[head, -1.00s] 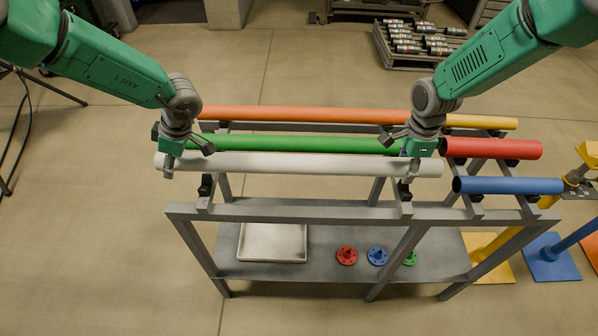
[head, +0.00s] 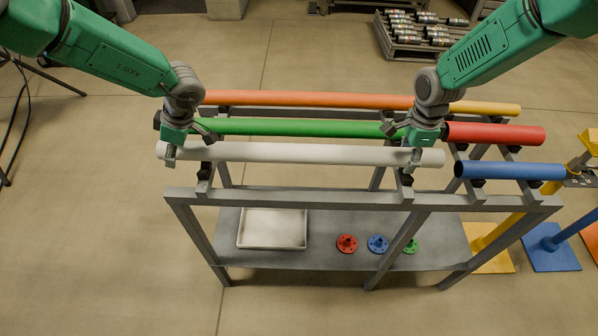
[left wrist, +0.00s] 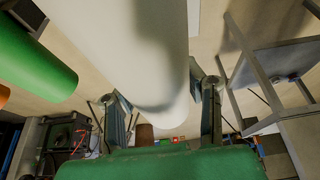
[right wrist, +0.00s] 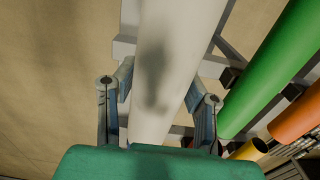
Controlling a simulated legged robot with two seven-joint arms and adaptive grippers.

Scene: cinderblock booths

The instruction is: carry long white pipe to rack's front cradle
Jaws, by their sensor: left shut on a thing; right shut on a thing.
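The long white pipe (head: 300,153) lies level across the front of the rack (head: 330,198). It also shows in the left wrist view (left wrist: 130,50) and the right wrist view (right wrist: 165,75). My left gripper (head: 184,147) is shut on it near its left end, and my right gripper (head: 402,148) near its right end. The front cradle's dark left rest (head: 205,170) and right rest (head: 407,179) show just below and in front of the pipe. The pipe looks close above them; I cannot tell whether it touches.
Behind it lie a green pipe (head: 300,128) and an orange pipe (head: 300,99). Red (head: 495,134), blue (head: 510,171) and yellow (head: 485,108) pipes lie at right. The lower shelf holds a white tray (head: 272,244) and flanges (head: 347,243). Floor in front is clear.

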